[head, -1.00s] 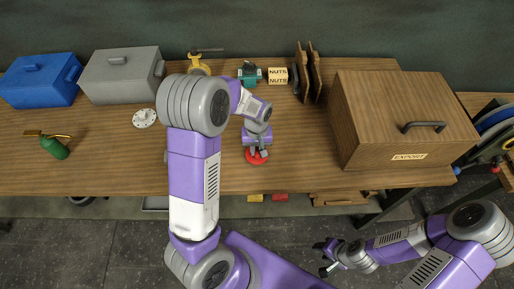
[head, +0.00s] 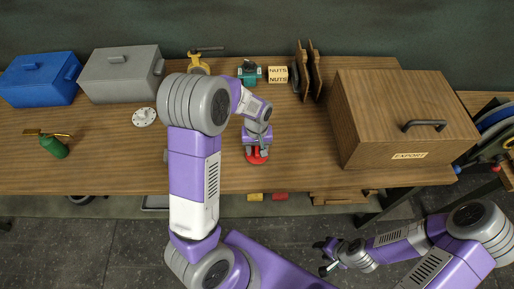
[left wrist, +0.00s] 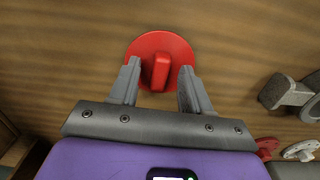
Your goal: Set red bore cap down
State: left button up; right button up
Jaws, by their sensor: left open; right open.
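The red bore cap (head: 256,157) lies on the wooden table near its front edge, seen in the head view below my left gripper. In the left wrist view the cap (left wrist: 135,52) is a round red disc with a raised red grip bar in its middle. My left gripper (left wrist: 158,80) is open, with one finger on each side of the bar and a visible gap to it. The same gripper (head: 257,148) partly covers the cap in the head view. My right gripper (head: 325,257) is open and empty, low over the floor in front of the table.
A wooden EXPORT box (head: 400,120) stands to the right. A grey box (head: 121,75) and a blue box (head: 40,79) stand at the back left. A white flange (head: 144,117) and a green valve (head: 54,147) lie left.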

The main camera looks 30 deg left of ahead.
pick_arm(q)
jog(key=shift+r, duration=0.1)
notch_tip(320, 180, up, 7)
jog(key=shift+r+p, duration=0.2)
jog(key=shift+p, duration=0.55)
dwell(0.3)
